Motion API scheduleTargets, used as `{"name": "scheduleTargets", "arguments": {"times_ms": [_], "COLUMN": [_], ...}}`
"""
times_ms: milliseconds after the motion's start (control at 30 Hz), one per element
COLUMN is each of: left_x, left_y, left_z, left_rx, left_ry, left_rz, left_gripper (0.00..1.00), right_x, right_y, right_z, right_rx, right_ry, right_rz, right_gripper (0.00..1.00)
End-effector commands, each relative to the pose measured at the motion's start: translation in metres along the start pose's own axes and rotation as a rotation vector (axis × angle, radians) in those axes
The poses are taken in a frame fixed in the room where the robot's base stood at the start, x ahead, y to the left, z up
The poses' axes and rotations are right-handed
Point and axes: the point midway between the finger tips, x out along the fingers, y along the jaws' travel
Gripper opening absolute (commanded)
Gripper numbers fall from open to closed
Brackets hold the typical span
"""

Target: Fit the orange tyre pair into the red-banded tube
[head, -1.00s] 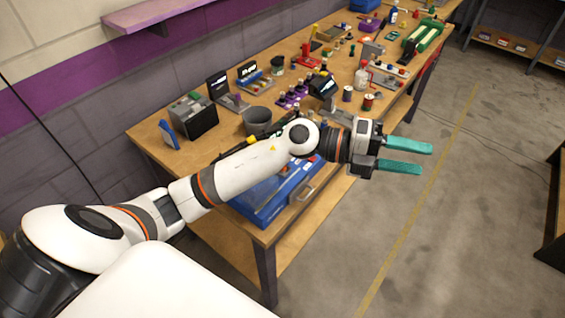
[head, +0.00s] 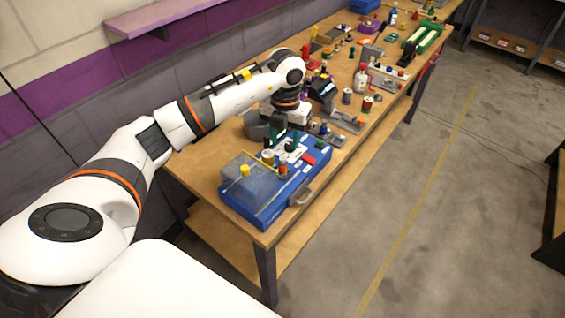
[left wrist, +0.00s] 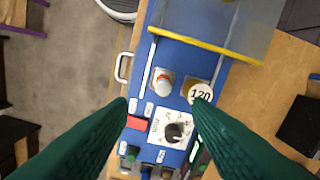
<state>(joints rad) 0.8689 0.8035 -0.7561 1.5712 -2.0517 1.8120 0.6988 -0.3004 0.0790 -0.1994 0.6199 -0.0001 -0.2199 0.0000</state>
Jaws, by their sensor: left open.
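My left gripper (head: 283,142) is open above the blue case, pointing down, with dark green fingers; in the left wrist view (left wrist: 160,103) nothing is between its fingers. A white-topped cylinder with an orange-red side (left wrist: 162,83) stands in a pale square seat just beyond the fingertips; it also shows in the head view (head: 283,169). I cannot tell whether it is the tyre pair or the tube. Neither the orange tyre pair nor the red-banded tube can be made out for certain. My right gripper is not in view.
The blue case (head: 238,204) has a clear cover (left wrist: 235,22) with a yellow edge. Beside the cylinder are a round "120" piece (left wrist: 201,92), a black knob (left wrist: 174,132) and a red block (left wrist: 139,123). Other small items crowd the bench (head: 199,167) farther back.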

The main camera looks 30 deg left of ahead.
Motion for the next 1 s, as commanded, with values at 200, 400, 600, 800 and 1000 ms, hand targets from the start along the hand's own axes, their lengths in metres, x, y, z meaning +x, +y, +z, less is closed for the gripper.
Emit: {"name": "scheduleTargets", "arguments": {"times_ms": [200, 400, 600, 800, 1000], "left_x": [0.017, 0.042, 0.065, 0.068, 0.067], "left_y": [0.0, -0.005, -0.004, -0.004, -0.004], "left_z": [0.001, 0.005, 0.004, 0.004, 0.004], "left_rx": [0.002, 0.001, 0.003, 0.003, 0.003], "left_ry": [-0.002, -0.006, -0.001, 0.001, 0.001], "left_rz": [0.001, 0.001, 0.002, 0.002, 0.002], "left_gripper": [0.46, 0.46, 0.46, 0.46, 0.19], "right_x": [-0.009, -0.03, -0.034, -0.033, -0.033], "right_y": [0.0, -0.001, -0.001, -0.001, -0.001], "right_z": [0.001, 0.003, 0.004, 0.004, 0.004], "right_rx": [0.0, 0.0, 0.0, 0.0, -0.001], "right_ry": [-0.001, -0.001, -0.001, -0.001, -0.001], "right_rz": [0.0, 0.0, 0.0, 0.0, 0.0], "right_gripper": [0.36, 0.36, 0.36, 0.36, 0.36]}}
